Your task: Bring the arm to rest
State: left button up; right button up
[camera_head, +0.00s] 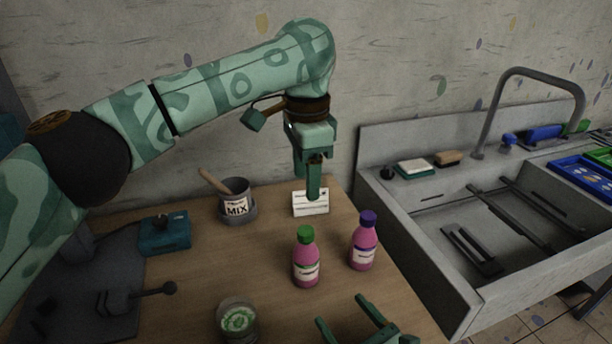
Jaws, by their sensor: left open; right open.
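My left gripper (308,180) hangs pointing down at the end of the green patterned arm that comes in from the left. It is over the back of the wooden table, in front of a small white card (318,206) and partly covering it. Its jaws are open, seen nearly side-on, and nothing shows between them. My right gripper (338,325) is at the bottom edge, low in the picture, with its two green fingers spread apart and empty. It is in front of the pink bottles.
A pink bottle with a green cap (306,262) and one with a purple cap (364,245) stand on the table (200,285). A MIX pot (236,208) with a stick, a teal box (164,236) and a glass jar (237,322) are left. A stone sink (415,262) is right.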

jog(key=shift+s+d, duration=0.35)
jog(key=shift+s, duration=0.25)
